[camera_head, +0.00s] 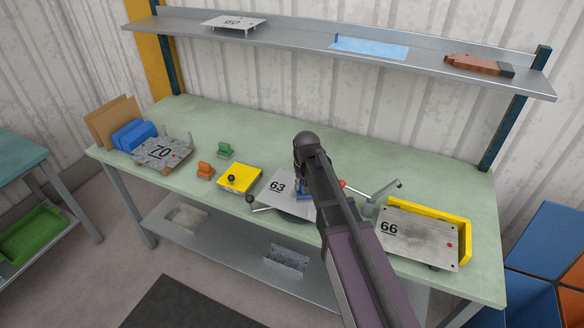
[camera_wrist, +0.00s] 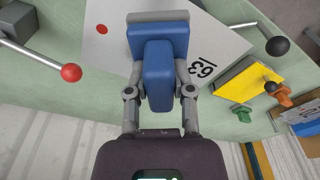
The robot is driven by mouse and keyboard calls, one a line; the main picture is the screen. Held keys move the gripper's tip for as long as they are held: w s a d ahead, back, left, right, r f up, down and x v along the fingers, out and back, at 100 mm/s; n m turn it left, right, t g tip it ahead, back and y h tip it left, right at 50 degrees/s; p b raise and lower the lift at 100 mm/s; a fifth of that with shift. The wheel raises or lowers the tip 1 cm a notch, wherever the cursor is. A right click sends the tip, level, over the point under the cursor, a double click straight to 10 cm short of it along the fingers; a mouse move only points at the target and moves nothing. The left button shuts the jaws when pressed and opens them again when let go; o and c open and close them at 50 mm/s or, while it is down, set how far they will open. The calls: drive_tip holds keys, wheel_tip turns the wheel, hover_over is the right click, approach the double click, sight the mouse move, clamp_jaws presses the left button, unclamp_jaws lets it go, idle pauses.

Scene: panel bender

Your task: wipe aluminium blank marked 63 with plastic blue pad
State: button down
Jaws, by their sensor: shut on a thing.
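The aluminium blank marked 63 (camera_head: 276,201) lies at the front middle of the green bench, partly hidden by my arm. It also shows in the wrist view (camera_wrist: 220,45), with a red spot near one corner. The plastic blue pad (camera_wrist: 167,75) has a blue grip block and a blue base with a grey layer at its edge. My gripper (camera_wrist: 160,80) is shut on the grip block, one finger on each side. The pad is over the blank, inside its outline; I cannot tell whether it touches. In the head view only a bit of blue shows beside my arm.
A yellow block (camera_head: 240,178) with a black knob and lever handles stand close around the blank. Blank 66 (camera_head: 418,238) lies at right by a yellow holder, blank 70 (camera_head: 163,152) at left. A shelf (camera_head: 300,43) hangs above.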

drive_tip(key=w+a+n, duration=0.3)
drive_tip(key=w, duration=0.5)
drive_tip(key=shift+w+a, duration=0.3)
